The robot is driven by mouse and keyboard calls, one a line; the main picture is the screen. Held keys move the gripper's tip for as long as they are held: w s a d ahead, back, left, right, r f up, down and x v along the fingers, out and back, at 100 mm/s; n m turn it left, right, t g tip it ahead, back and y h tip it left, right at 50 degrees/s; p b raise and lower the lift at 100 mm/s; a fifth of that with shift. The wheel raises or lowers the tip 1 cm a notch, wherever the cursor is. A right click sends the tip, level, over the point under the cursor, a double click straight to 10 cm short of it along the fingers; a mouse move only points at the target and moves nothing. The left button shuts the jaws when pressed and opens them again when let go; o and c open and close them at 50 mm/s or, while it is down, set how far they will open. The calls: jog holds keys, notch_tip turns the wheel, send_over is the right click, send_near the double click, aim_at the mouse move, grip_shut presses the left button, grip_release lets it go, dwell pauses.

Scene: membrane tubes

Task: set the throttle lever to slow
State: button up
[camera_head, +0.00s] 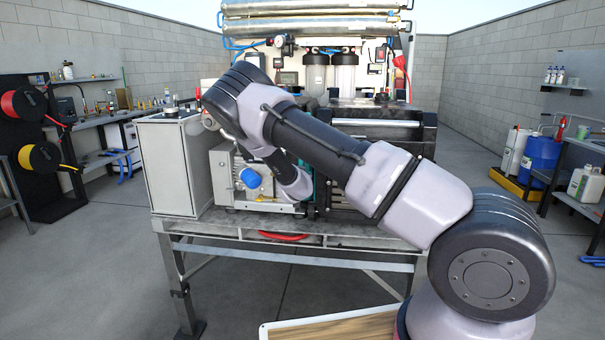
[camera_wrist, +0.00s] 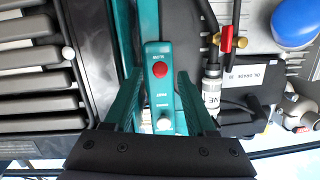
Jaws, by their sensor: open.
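In the wrist view a narrow teal control panel (camera_wrist: 152,88) carries a round red knob (camera_wrist: 160,69) near its far end and a small pale knob (camera_wrist: 164,123) near its close end. Small printed labels sit between and beyond the knobs, too small to read surely. I cannot tell for certain which knob belongs to the throttle lever. My gripper (camera_wrist: 158,84) is open, with one finger on each side of the panel and nothing visibly held. Contact with the panel cannot be told. In the head view my arm hides the gripper and the panel.
A red-handled brass valve (camera_wrist: 235,43), a hose fitting (camera_wrist: 212,85) and a blue cap (camera_wrist: 295,22) stand close on the right. Dark ribbed machinery (camera_wrist: 40,82) is on the left. In the head view the equipment stands on a metal bench (camera_head: 340,245); floor around it is open.

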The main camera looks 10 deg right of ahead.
jog(key=v, duration=0.7)
jog(key=shift+s, duration=0.45)
jog(key=shift+r, duration=0.1)
jog(key=s+d+r+m+g+y, duration=0.2)
jog(key=s+d+r+g+y, duration=0.1)
jog(key=s+r, duration=0.55)
jog(key=s+d+r+m+g+y, duration=0.15)
jog(key=s+d+r+g, duration=0.25)
jog(key=s+r, duration=0.45)
jog(key=s+r+n, duration=0.1)
jog(key=s+r, duration=0.3)
jog(key=s, duration=0.4)
jog(key=s+d+r+n+g+y, duration=0.1)
jog(key=s+r, duration=0.3)
jog(key=s, duration=0.4)
jog(key=s+r+n, duration=0.2)
jog(key=s+r, duration=0.2)
jog(key=s, duration=0.4)
jog(key=shift+s+d+y, duration=0.3)
jog(key=shift+y, duration=0.05)
dwell(0.4)
